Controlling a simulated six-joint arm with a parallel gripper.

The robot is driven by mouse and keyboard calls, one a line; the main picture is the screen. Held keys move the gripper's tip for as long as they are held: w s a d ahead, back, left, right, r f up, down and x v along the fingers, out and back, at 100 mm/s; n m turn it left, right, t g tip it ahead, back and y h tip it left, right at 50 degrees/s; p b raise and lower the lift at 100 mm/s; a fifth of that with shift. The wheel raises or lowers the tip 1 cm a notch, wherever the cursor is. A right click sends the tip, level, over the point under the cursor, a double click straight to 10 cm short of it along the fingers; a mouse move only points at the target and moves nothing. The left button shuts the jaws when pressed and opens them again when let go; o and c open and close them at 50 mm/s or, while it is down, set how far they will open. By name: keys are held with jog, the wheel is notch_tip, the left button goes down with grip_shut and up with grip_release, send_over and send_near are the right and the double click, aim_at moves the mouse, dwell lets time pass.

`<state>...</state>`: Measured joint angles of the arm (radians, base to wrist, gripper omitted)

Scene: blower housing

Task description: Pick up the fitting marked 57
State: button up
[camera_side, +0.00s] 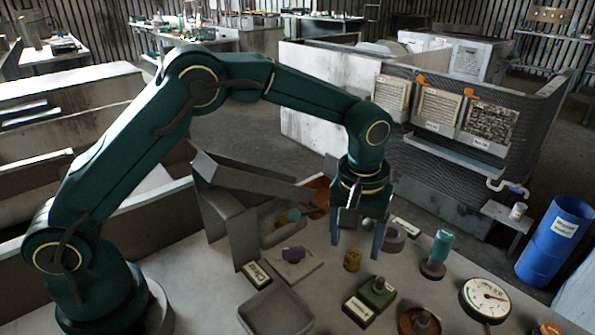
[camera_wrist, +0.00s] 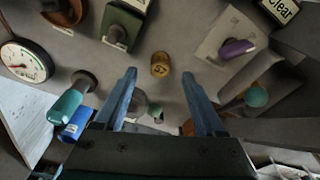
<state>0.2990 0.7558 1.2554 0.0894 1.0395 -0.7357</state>
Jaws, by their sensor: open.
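A small brass-yellow cylindrical fitting (camera_side: 352,260) stands on the grey bench, just below and between my fingertips in the side view. In the wrist view the fitting (camera_wrist: 160,64) lies between the tips, slightly beyond them. Dark marks show on it, but I cannot read a number. My gripper (camera_side: 357,243) is open and empty, pointing down over the bench with its blue fingers on either side of a gap. It also shows in the wrist view (camera_wrist: 159,76). I cannot tell the exact height of the tips above the fitting.
A green block with a knob (camera_side: 377,292), a teal-topped post (camera_side: 438,252), a dial gauge (camera_side: 486,299) and a grey tray (camera_side: 276,312) stand around the fitting. A purple piece (camera_side: 293,254) lies on a plate. Bare bench surrounds the fitting closely.

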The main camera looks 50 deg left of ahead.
aim_at(353, 254)
jog(key=shift+w+a+f, duration=0.1)
jog(key=shift+f, duration=1)
jog(key=shift+w+f, duration=0.1)
jog(key=shift+f, duration=0.95)
jog(key=shift+c, duration=0.4)
grip_shut()
